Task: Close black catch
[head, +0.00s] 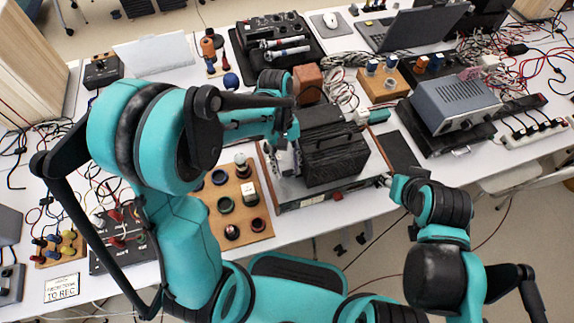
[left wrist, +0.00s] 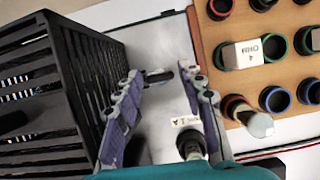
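A black slotted housing (head: 335,155) stands on a light metal base at the middle of the table; it fills the left of the left wrist view (left wrist: 50,85). My left gripper (head: 284,160) is at the housing's left side. In the left wrist view its fingers (left wrist: 163,78) are apart with nothing gripped. A small dark oblong part (left wrist: 160,76), possibly the black catch, shows on the pale surface between the fingertips. A black knob (left wrist: 190,145) is nearer, beside a small label. My right gripper (head: 384,181) is near the base's right front corner; its opening is too small to tell.
A wooden board with round coloured sockets (head: 262,226) lies just left of the housing. A brown block (head: 307,77) is behind it. A grey instrument (head: 455,104) and cables are at the right. A dark flat pad (head: 400,149) lies between.

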